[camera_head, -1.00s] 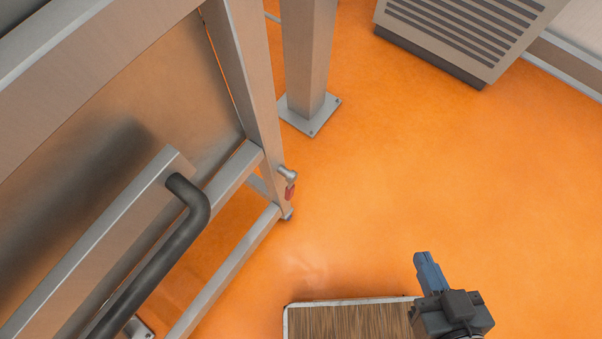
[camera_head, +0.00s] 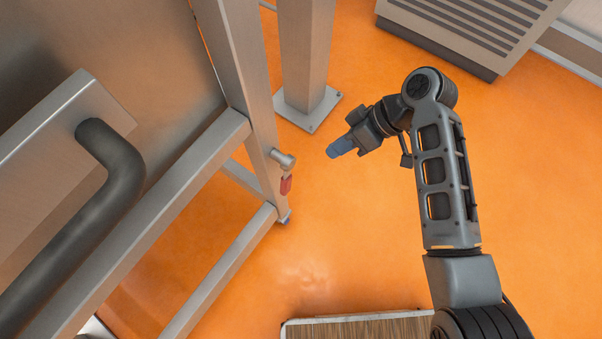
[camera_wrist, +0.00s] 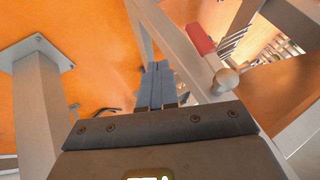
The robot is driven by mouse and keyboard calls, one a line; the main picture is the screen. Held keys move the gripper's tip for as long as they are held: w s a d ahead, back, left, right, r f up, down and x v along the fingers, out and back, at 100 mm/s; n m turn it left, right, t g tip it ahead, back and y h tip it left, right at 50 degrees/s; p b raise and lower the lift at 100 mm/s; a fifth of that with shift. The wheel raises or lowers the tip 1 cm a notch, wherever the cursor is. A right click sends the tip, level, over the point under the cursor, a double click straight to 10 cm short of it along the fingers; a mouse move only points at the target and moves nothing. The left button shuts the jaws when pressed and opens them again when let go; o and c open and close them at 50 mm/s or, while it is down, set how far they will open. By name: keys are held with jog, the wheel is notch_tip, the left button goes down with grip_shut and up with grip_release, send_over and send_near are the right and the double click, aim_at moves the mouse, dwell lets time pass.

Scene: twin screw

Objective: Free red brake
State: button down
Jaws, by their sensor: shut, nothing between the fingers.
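The red brake (camera_head: 286,185) is a small red tab hanging below a round metal knob (camera_head: 284,159) on the upright post of a steel frame (camera_head: 255,130). In the wrist view the red tab (camera_wrist: 200,40) and the knob (camera_wrist: 226,80) show right of the fingers. My gripper (camera_head: 334,151) is to the right of the post, pointing left toward the knob and apart from it. Its blue fingers (camera_wrist: 156,85) are together with nothing between them.
A black curved handle (camera_head: 115,165) is on the frame at left. A steel column with a square foot (camera_head: 308,107) stands behind. A grey vented box (camera_head: 470,30) is at the back right. A wooden-topped board (camera_head: 360,328) is at the bottom. Orange floor is clear between.

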jog(key=shift+w+d+r+n+g+b, duration=0.15)
jog(key=shift+w+r+n+g+b, duration=0.15)
jog(key=shift+w+r+n+g, duration=0.55)
jog(key=shift+w, duration=0.1)
jog(key=s+a+f+b, duration=0.1)
jog(key=s+a+f, duration=0.3)
jog(key=a+f, duration=0.3)
jog(key=shift+s+a, duration=0.3)
jog(key=shift+a, duration=0.55)
jog(key=shift+a, duration=0.1)
